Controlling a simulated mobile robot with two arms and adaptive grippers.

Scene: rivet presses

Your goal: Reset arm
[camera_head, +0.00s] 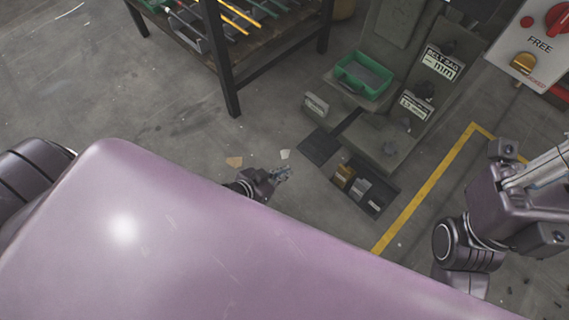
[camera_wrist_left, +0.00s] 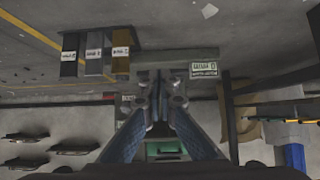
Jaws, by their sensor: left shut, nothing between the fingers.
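My left gripper (camera_head: 281,173) shows small in the head view, just past the edge of my own purple body. It hangs over the grey floor, to the left of the press, and holds nothing. In the left wrist view its two fingers (camera_wrist_left: 160,104) come up from the bottom and meet at the tips, shut and empty. My right arm (camera_head: 490,215) stands at the right of the head view, apart from the press. Its fingers do not show.
A grey press with a green bin (camera_head: 363,75) stands ahead. Below it lies a black tray (camera_head: 378,212) with several small boxes. A dark table (camera_head: 231,85) stands back left. A red-knobbed panel (camera_head: 530,45) is at upper right. A yellow line (camera_head: 425,190) crosses the floor.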

